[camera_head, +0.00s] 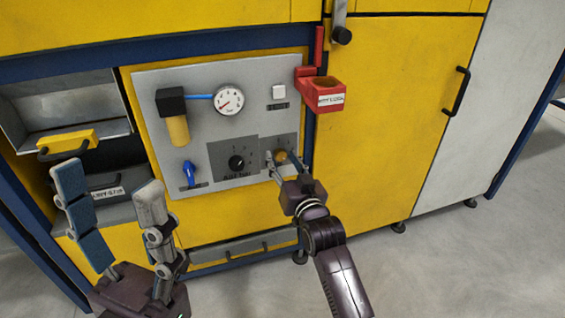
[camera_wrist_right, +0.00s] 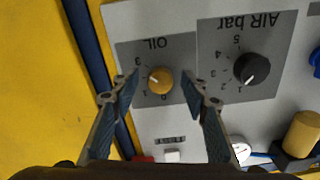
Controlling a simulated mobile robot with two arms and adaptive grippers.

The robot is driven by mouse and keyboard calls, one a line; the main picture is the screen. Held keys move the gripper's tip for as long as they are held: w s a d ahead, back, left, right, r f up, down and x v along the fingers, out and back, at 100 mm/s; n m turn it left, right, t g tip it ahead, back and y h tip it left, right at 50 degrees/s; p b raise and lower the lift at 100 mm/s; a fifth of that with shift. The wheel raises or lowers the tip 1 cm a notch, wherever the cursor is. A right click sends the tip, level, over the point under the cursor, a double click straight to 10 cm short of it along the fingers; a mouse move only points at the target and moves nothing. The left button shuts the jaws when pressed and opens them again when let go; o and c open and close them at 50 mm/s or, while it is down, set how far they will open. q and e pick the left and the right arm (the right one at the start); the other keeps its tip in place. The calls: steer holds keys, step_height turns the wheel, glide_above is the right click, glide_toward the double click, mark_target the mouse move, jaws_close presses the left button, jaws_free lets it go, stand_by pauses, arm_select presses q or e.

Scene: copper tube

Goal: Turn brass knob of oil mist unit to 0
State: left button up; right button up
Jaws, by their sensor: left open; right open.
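The brass knob (camera_wrist_right: 160,80) sits on a grey plate marked OIL, with a number scale around it. Its white mark points left in the right wrist view, away from the 0 below the knob; the exact number is hard to read. In the head view the knob (camera_head: 281,156) is at the panel's lower right. My right gripper (camera_head: 285,164) is open at the panel, its fingers (camera_wrist_right: 159,84) on either side of the knob with visible gaps. My left gripper (camera_head: 109,184) is open and empty at the lower left, away from the panel.
The black AIR bar knob (camera_wrist_right: 251,68) is beside the OIL plate. The grey panel (camera_head: 150,95) also bears a gauge (camera_head: 229,100), a blue valve (camera_head: 191,174) and a white button (camera_head: 279,92). A red holder (camera_head: 325,97) juts out at the upper right of the panel.

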steer(key=shift+w, duration=0.2)
jaws_close()
stand_by(0.3)
